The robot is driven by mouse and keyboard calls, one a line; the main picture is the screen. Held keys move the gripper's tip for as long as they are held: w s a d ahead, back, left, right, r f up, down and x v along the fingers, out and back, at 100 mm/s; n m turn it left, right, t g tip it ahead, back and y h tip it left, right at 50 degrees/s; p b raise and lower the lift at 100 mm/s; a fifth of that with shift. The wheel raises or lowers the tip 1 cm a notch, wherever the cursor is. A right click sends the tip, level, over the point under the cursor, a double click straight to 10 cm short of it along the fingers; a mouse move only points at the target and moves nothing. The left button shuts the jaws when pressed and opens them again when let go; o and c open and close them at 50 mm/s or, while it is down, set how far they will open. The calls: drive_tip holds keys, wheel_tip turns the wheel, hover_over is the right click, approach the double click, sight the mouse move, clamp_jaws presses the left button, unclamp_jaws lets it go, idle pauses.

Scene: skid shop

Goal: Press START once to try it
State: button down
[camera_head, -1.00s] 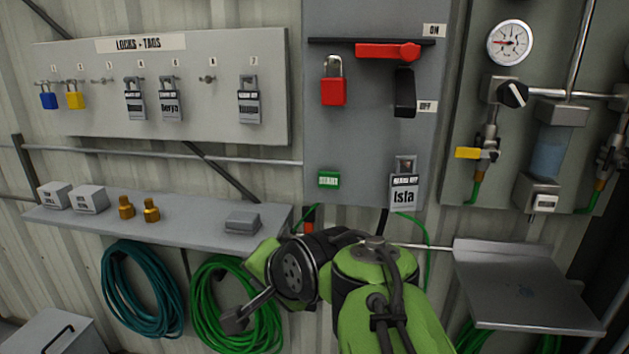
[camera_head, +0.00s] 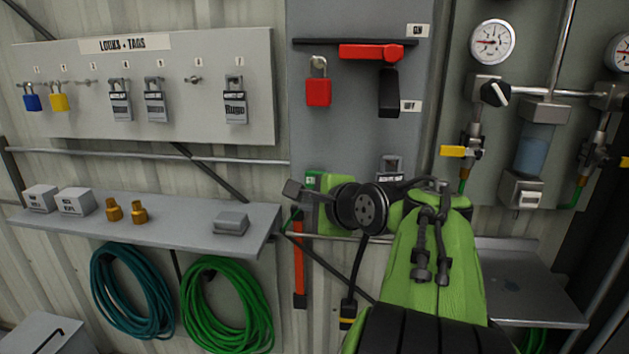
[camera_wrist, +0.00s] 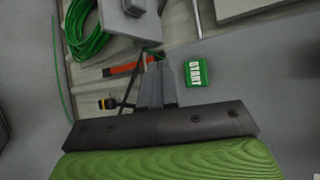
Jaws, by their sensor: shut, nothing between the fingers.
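The green START button (camera_head: 313,180) sits low on the grey switch panel (camera_head: 345,130), partly hidden by my gripper in the head view. I cannot tell the remaining distance to the panel.
Above are a red lever (camera_head: 370,52) near the ON label and a red padlock (camera_head: 318,92). A tagged padlock (camera_head: 391,167) is partly hidden behind my arm. A shelf (camera_head: 165,215) with blocks and brass fittings is at left; a gauge (camera_head: 491,42) and valves are at right.

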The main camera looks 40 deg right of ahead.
sight(308, 184)
drive_tip(key=w+d+p, duration=0.2)
drive_tip(key=w+d, duration=0.2)
drive_tip(key=d, duration=0.1)
drive_tip(key=shift+w+d, duration=0.15)
drive_tip(key=shift+d, duration=0.1)
idle(0.3)
idle(1.5)
drive_tip(key=shift+w+d+p, duration=0.25)
drive_tip(key=shift+d+p, duration=0.1)
drive_tip(key=shift+p, duration=0.15)
drive_tip(key=shift+w+d+p, duration=0.3)
drive_tip(key=shift+d+p, duration=0.1)
drive_tip(key=shift+p, duration=0.05)
idle(0.6)
drive_tip(key=shift+s+a, duration=0.1)
drive_tip(key=shift+s+a+b, duration=0.3)
drive_tip(key=shift+s+a, duration=0.2)
drive_tip(key=shift+a, duration=0.15)
